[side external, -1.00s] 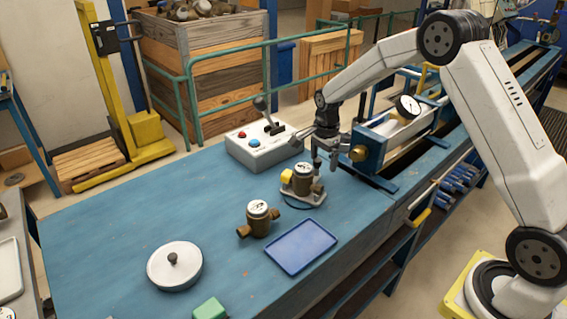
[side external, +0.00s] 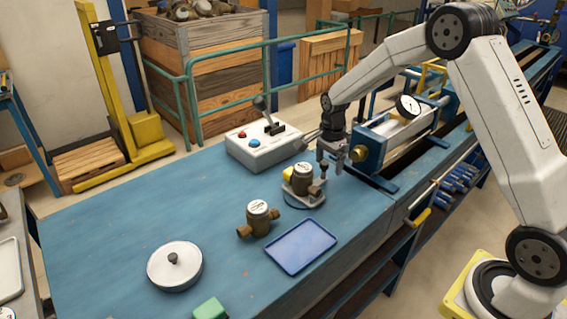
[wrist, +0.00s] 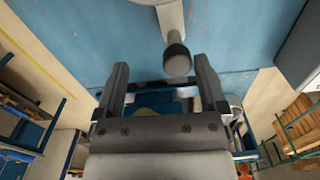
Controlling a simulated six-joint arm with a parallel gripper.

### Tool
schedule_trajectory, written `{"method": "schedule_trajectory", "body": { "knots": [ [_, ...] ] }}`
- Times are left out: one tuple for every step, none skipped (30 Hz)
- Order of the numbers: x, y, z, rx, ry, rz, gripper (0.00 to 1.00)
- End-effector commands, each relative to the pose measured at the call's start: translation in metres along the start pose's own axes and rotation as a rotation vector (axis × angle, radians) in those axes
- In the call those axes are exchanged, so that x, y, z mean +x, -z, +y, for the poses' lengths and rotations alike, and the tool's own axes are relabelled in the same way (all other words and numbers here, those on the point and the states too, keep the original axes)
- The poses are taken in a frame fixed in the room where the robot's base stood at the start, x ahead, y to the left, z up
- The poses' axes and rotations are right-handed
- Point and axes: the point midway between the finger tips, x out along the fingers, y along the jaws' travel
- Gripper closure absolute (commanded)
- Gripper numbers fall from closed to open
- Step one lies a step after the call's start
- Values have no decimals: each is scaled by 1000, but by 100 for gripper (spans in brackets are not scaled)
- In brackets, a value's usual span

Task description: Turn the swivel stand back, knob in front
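A dark knob stands at the stand's right side, by my gripper (side external: 330,172). In the wrist view the round black-and-grey knob (wrist: 177,60) sits on a grey arm of the stand (wrist: 170,16). My gripper (wrist: 162,66) is open and empty, its fingers pointing down. The knob shows between the fingertips, closer to the right one; I cannot tell whether they touch.
A control box (side external: 262,146) with lever and buttons stands behind the stand. A test rig (side external: 395,137) is close at right. A second bronze meter (side external: 258,220), a blue tray (side external: 300,247) and a round lidded disc (side external: 175,265) lie in front. The bench's left is clear.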

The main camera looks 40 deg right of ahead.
Motion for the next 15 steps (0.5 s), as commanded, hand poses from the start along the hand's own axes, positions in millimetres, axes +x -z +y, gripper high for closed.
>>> {"method": "schedule_trajectory", "body": {
  "knots": [
    [0,0,0,0,0,0,9],
    [0,0,0,0,0,0,9],
    [0,0,0,0,0,0,9],
    [0,0,0,0,1,0,9],
    [0,0,0,0,1,0,9],
    [0,0,1,0,0,0,9],
    [0,0,1,0,0,0,9],
    [0,0,1,0,0,0,9],
    [0,0,2,0,0,0,9],
    [0,0,2,0,0,0,9],
    [0,0,3,0,0,0,9],
    [0,-1,5,0,0,0,9],
    [0,-1,6,0,0,0,9],
    [0,-1,6,0,0,0,9],
    [0,-1,8,0,0,0,9]
  ]
}}
